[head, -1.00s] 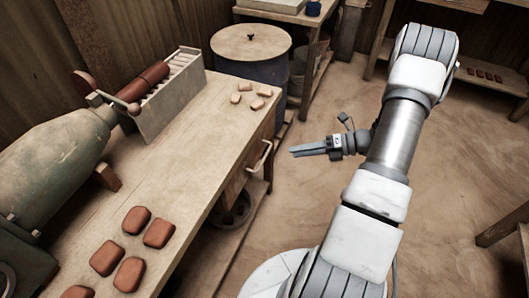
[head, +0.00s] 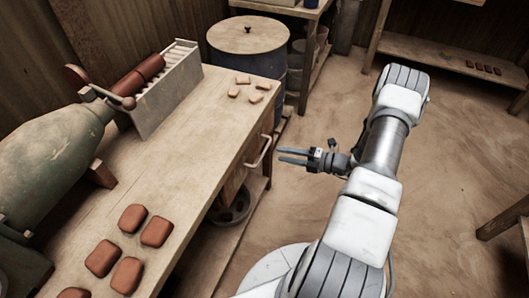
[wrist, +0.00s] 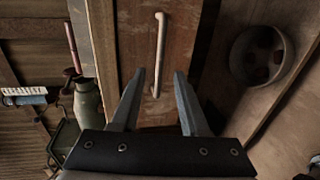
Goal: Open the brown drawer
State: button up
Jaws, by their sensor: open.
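The brown drawer (wrist: 137,65) is set under the workbench top and looks closed. Its pale bar handle (wrist: 159,52) shows in the wrist view ahead of my fingertips, roughly in line with the gap between them. In the head view the handle (head: 260,153) juts from the bench's right side. My gripper (head: 280,157) is open and empty, just right of the handle in that view. In the wrist view my two fingers (wrist: 157,78) are spread apart, with the handle's near end close to the gap. I cannot tell whether they touch it.
The workbench top (head: 190,140) holds red-brown tiles (head: 103,258), small pale pieces (head: 243,80) and a green press machine (head: 55,150). A lidded barrel (head: 249,36) stands beyond the bench. A bowl (wrist: 262,56) sits on the lower shelf.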

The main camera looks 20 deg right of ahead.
aim_at(265, 150)
jog(key=b+x, duration=0.1)
jog(key=x, duration=0.7)
jog(key=shift+c, duration=0.2)
grip_shut()
dwell(1.1)
